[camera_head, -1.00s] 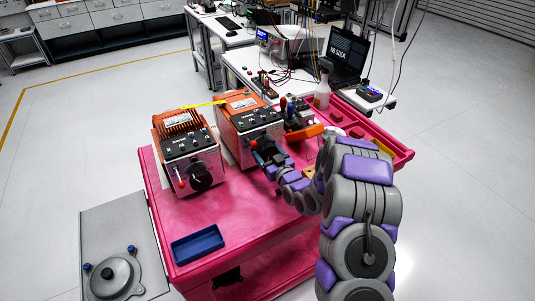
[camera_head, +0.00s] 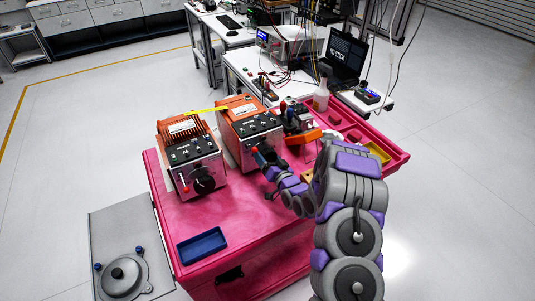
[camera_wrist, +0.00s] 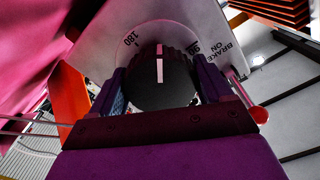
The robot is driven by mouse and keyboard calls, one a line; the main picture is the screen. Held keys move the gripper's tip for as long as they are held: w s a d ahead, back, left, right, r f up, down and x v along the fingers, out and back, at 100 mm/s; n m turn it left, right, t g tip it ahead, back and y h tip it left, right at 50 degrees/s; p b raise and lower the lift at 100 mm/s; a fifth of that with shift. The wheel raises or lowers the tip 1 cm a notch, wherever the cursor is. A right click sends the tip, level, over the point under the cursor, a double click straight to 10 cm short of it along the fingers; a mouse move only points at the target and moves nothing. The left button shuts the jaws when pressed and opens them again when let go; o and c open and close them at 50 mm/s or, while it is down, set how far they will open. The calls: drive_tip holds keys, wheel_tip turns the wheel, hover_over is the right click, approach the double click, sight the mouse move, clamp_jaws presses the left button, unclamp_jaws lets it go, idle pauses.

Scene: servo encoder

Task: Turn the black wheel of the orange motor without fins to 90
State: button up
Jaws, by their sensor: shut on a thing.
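The orange motor without fins (camera_head: 240,104) stands at the back of the pink cart, right of the finned one. Its front plate (camera_wrist: 185,22) fills the upper wrist view. My gripper (camera_head: 266,158) is at this motor's front and hides the wheel in the head view. In the wrist view my gripper (camera_wrist: 160,88) is shut on the black wheel (camera_wrist: 165,92), one finger on each side. The wheel's white line (camera_wrist: 159,64) points up in the picture, between the 180 mark (camera_wrist: 131,39) at upper left and a partly hidden mark, seemingly 90 (camera_wrist: 193,48), at right.
The finned orange motor (camera_head: 187,148) stands to the left, with its own black wheel (camera_head: 204,185). A red-tipped lever (camera_wrist: 259,114) is close to my right finger, by the BRAKE ON label. A blue tray (camera_head: 202,246) lies at the front of the pink cart (camera_head: 255,210).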

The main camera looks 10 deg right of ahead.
drive_tip(key=m+p, duration=0.1)
drive_tip(key=m, duration=0.3)
drive_tip(key=shift+r+m+p, duration=0.1)
drive_tip(key=shift+m+p, duration=0.2)
drive_tip(key=shift+p, duration=0.05)
drive_tip(key=m, duration=0.5)
drive_tip(key=shift+m, duration=0.3)
drive_tip(key=o, duration=1)
drive_tip(key=shift+c, duration=0.2)
drive_tip(key=p+v, duration=0.2)
drive_tip(key=v, duration=1.5)
drive_tip(key=shift+s, duration=0.15)
drive_tip(key=shift+d, duration=0.1)
